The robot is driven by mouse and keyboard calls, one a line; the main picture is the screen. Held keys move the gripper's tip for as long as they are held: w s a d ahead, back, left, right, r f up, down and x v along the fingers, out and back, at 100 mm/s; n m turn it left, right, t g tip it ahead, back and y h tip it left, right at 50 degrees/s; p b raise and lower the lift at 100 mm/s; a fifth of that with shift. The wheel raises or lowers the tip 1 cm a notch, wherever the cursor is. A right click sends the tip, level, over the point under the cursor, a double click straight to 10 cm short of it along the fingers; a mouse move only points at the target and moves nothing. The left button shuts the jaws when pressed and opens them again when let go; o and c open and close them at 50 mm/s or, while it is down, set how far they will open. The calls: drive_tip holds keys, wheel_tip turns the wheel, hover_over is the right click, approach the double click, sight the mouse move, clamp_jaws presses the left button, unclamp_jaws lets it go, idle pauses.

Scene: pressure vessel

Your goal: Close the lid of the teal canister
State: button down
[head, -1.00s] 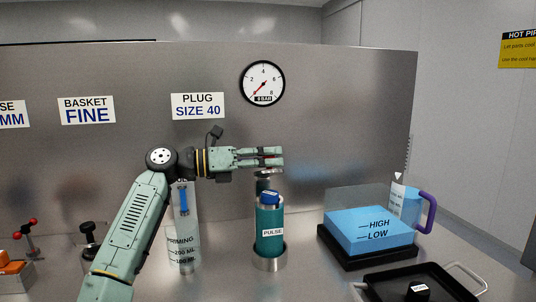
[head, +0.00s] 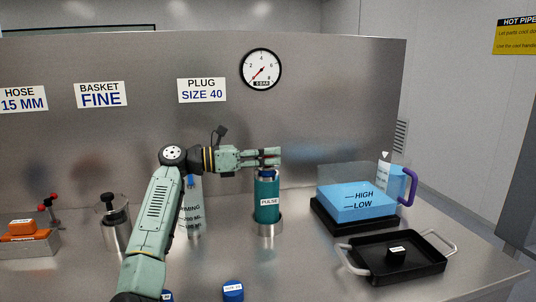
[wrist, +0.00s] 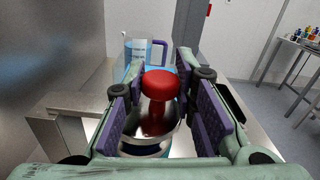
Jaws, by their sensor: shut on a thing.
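The teal canister (head: 266,212), labelled PULSE, stands upright in a metal cup (head: 267,229) on the counter. My gripper (head: 274,157) is directly over its mouth and is shut on the red knob (wrist: 160,84) of the lid. In the wrist view the knob stands between the two purple-padded fingers, with the shiny metal lid (wrist: 165,138) below it. In the head view the fingers cover most of the lid, so I cannot tell whether it is fully seated on the canister. A bit of blue shows at the canister's top.
A clear measuring cylinder (head: 192,215) stands close left, behind my arm. A blue block (head: 357,204) on a black base, a jug with a purple handle (head: 408,187) and a black tray (head: 375,262) are to the right. A blue plug (head: 233,291) lies in front.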

drive_tip(key=shift+d+f, duration=0.1)
drive_tip(key=shift+f, duration=0.1)
drive_tip(key=c, duration=1.3)
unclamp_jaws()
drive_tip(key=shift+r, duration=0.1)
drive_tip(key=a, duration=0.4)
drive_tip(key=s+a, duration=0.1)
drive_tip(key=a, duration=0.3)
drive_tip(key=s+a, duration=0.1)
drive_tip(key=a, duration=0.3)
drive_tip(key=shift+s, duration=0.2)
drive_tip(key=shift+s, duration=0.1)
